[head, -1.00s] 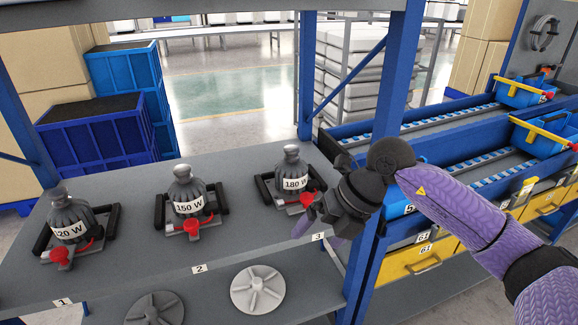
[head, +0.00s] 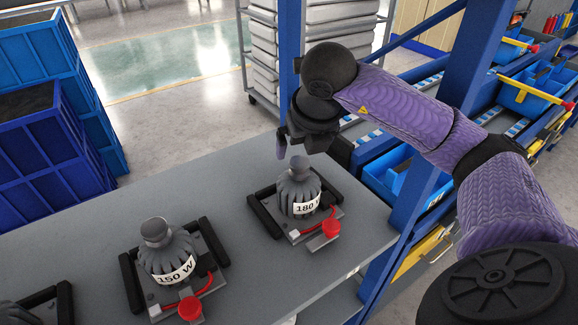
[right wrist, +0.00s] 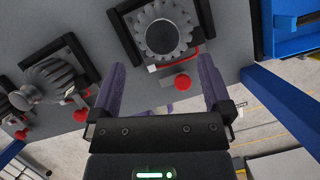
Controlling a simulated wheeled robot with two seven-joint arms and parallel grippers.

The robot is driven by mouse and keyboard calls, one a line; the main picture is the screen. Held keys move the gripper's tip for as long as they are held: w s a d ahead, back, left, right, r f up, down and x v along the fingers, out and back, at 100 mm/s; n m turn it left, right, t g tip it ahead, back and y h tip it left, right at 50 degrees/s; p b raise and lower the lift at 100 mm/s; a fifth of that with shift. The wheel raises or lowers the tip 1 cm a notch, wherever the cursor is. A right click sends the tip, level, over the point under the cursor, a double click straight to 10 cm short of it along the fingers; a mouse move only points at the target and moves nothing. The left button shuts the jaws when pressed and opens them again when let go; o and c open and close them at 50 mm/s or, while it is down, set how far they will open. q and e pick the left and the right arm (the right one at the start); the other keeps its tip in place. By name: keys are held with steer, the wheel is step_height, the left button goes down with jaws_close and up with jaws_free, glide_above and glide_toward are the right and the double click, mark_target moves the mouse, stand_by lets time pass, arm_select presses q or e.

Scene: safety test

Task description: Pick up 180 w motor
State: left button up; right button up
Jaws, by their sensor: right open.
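The 180 W motor (head: 298,190) is a grey ribbed body with a knob on top and a white label. It stands upright on a base with black side bars and a red knob, at the right of the grey shelf. My right gripper (head: 281,145) is just above and behind it in the head view. In the right wrist view the gripper (right wrist: 160,85) is open and empty, its purple fingers apart, and the motor (right wrist: 163,32) lies ahead, beyond the fingertips. My left gripper is not in view.
The 150 W motor (head: 166,255) stands on the shelf (head: 225,180) to the left, with another motor (head: 18,312) partly cut off at the corner. A blue post (head: 440,120) rises right of the shelf. Blue bins (head: 530,90) sit beyond it.

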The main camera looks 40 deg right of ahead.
mark_target(301, 163)
steer(key=x, duration=0.2)
steer(key=b+x, duration=0.1)
steer(key=x, duration=0.4)
steer(key=shift+s+f, duration=0.15)
steer(key=shift+s, duration=0.1)
jaws_close()
